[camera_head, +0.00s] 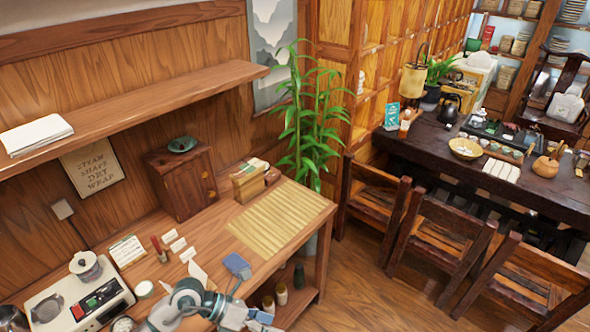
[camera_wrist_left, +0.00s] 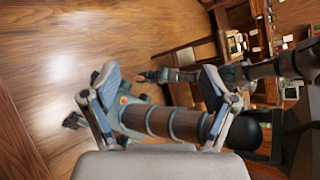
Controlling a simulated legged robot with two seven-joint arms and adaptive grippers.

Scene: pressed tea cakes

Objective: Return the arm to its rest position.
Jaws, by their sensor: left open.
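My left gripper (camera_head: 250,291) shows at the bottom of the head view, over the front edge of the wooden side table. Its two blue-grey fingers are spread apart with nothing between them. In the left wrist view the same open fingers (camera_wrist_left: 160,78) frame the wooden floor and jointed grey links of my own body. These links lie beyond the fingers, and I cannot make out my right gripper clearly among them. My right gripper does not show in the head view.
The side table (camera_head: 212,222) carries a bamboo mat (camera_head: 272,218), a wooden cabinet (camera_head: 181,183), white cards and a white appliance (camera_head: 78,303). Jars stand on a shelf below, near the gripper. Chairs (camera_head: 440,240) line a dark table (camera_head: 480,165) at right. Open floor (camera_head: 360,285) lies between.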

